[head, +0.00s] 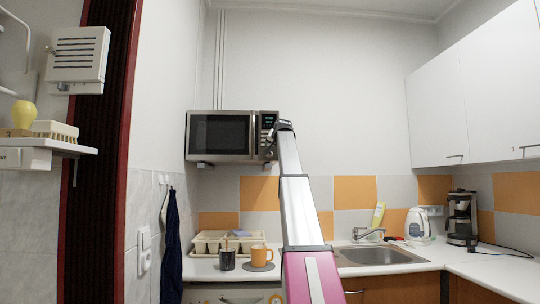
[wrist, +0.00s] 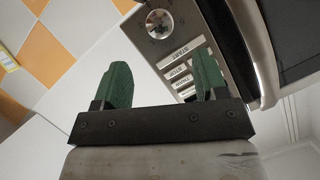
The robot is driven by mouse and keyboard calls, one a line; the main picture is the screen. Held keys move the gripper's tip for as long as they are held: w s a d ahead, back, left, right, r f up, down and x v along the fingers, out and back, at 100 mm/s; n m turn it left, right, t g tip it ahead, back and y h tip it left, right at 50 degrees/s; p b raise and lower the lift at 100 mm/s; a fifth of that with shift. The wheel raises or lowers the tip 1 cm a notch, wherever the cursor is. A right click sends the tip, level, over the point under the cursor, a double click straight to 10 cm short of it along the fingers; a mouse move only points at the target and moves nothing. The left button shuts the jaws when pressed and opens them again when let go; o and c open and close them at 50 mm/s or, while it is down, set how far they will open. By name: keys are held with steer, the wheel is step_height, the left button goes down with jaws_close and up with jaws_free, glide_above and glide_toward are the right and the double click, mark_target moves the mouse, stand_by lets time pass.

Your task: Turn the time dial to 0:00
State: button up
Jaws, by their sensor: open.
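The microwave (head: 222,134) is mounted on the wall in the head view, with a dark door and a control panel at its right side. In the wrist view, the panel (wrist: 190,45) shows several labelled buttons and a round silver dial (wrist: 159,22) at the top of the picture. The dial's setting is too small to read. My gripper (wrist: 163,58) is open, with two green fingers apart and nothing between them. Its fingertips are in front of the panel, short of the dial in the picture. In the head view, my gripper (head: 279,127) overlaps the panel's right edge.
The microwave door handle (wrist: 252,45) stands out beside the panel. Below in the head view are a dish rack (head: 208,243), a dark mug (head: 227,260), an orange mug (head: 259,256) and a sink (head: 380,256). White cupboards (head: 470,95) hang at the right.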

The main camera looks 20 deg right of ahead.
mark_target(270, 153)
steer(key=x, duration=0.9)
steer(key=shift+s, duration=0.1)
steer(key=c, duration=0.9)
